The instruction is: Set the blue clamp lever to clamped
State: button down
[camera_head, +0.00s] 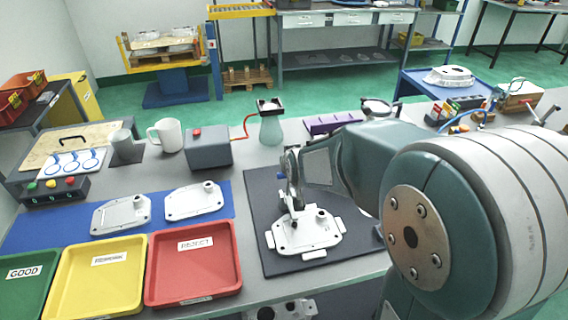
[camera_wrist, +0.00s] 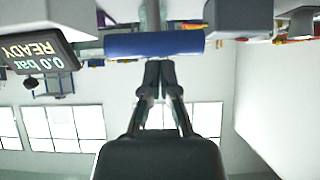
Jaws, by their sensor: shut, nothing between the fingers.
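The blue clamp lever's grip (camera_wrist: 153,44) is a horizontal blue bar on a grey stem in the upside-down wrist view. My gripper (camera_wrist: 160,66) is shut and empty, its fingertips together close to the blue bar. Whether they touch it I cannot tell. In the head view a small blue part (camera_head: 281,176), probably the lever, shows at the left of the grey clamp parts, above a light aluminium casting (camera_head: 305,232) on a dark mat (camera_head: 254,190). My arm comes in from the right there and hides part of the clamp area; the fingertips are not clear.
Green (camera_head: 22,290), yellow (camera_head: 98,280) and red (camera_head: 194,268) trays stand at the front left. Two castings (camera_head: 122,214) lie on a blue mat (camera_head: 45,232). A grey box with a red button (camera_head: 208,148) stands behind. A display reads 0.0 bar READY (camera_wrist: 38,50).

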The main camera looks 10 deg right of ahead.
jog(key=f+v, duration=0.1)
jog(key=v, duration=0.7)
jog(key=shift+s+r, duration=0.2)
jog(key=shift+s, duration=0.55)
